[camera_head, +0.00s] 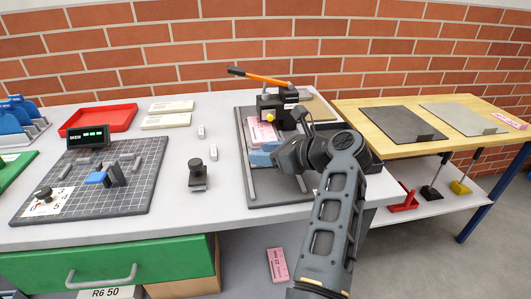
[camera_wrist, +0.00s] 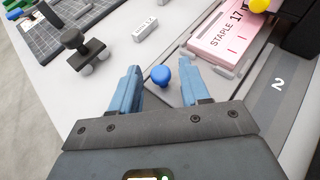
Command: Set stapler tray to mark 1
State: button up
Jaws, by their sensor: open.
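The stapler (camera_head: 277,100), black with an orange lever, stands at the back of a dark base (camera_head: 243,194) with light rails. A tray with a pink card (camera_wrist: 220,42) reading "STAPLE 17" lies before it; the card also shows in the head view (camera_head: 263,133). A blue round knob (camera_wrist: 161,76) sits at the tray's near end. My gripper (camera_wrist: 161,70) is open, its blue fingers on either side of the knob; contact cannot be told. A white "2" mark (camera_wrist: 278,84) shows on the base to the right. Mark 1 is not visible. My arm hides part of the base.
A dark stamp-like block (camera_head: 198,175) and small white blocks (camera_head: 213,153) stand left of the base. A gridded board (camera_head: 120,203) with a display lies farther left. A red tray (camera_head: 98,119) is behind it. A wooden table (camera_head: 365,124) is at right.

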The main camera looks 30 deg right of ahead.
jog(key=v, duration=0.7)
jog(key=shift+s+d+r, duration=0.1)
jog(key=shift+s+d, duration=0.05)
jog(key=shift+s, duration=0.15)
